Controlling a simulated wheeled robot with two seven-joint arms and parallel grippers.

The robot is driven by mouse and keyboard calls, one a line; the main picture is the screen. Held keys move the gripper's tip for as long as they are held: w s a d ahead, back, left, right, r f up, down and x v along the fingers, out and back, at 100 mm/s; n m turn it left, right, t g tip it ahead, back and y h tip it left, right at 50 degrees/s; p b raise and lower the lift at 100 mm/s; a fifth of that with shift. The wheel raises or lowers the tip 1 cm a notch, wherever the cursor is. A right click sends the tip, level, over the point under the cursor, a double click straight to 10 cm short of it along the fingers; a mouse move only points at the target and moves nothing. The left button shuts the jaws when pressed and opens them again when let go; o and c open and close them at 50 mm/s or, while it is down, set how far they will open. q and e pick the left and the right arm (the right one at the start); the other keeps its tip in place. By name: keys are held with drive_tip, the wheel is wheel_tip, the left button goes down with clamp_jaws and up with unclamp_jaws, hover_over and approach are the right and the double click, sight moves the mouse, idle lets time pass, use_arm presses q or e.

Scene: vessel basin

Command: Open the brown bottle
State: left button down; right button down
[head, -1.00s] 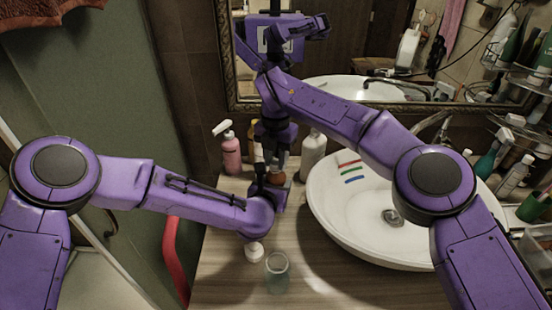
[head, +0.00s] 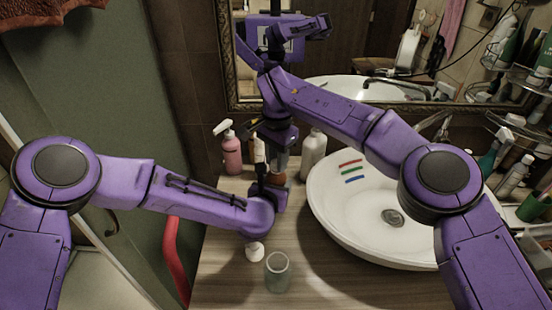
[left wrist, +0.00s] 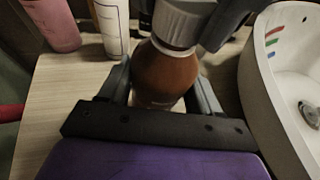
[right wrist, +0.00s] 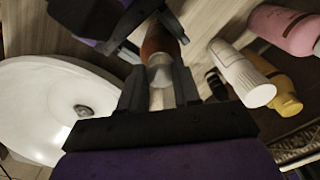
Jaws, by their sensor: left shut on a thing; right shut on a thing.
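The brown bottle (head: 279,178) stands on the counter left of the basin. It fills the left wrist view (left wrist: 165,75) and shows between fingers in the right wrist view (right wrist: 158,38). My left gripper (left wrist: 163,88) is shut around the bottle's body. A grey ribbed cap (left wrist: 182,22) sits at the bottle's top. My right gripper (right wrist: 160,80) comes from above and is shut on this cap, one finger on each side. I cannot tell whether the cap is loosened. In the head view, my left wrist hides the bottle's lower part.
A pink pump bottle (head: 232,155) and a white bottle (head: 313,150) stand behind. The white basin (head: 385,243) is close on the right. A glass jar (head: 277,273) and a small white object (head: 254,252) are in front. The counter's front left is clear.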

use_arm(q)
drive_tip(key=shift+a+f, duration=0.15)
drive_tip(key=shift+f, duration=0.2)
use_arm(e)
drive_tip(key=shift+s+a+f, duration=0.1)
drive_tip(key=shift+s+a, duration=0.05)
drive_tip(key=c, duration=1.2)
unclamp_jaws()
drive_tip(key=o, duration=0.4)
drive_tip(key=shift+d, duration=0.2)
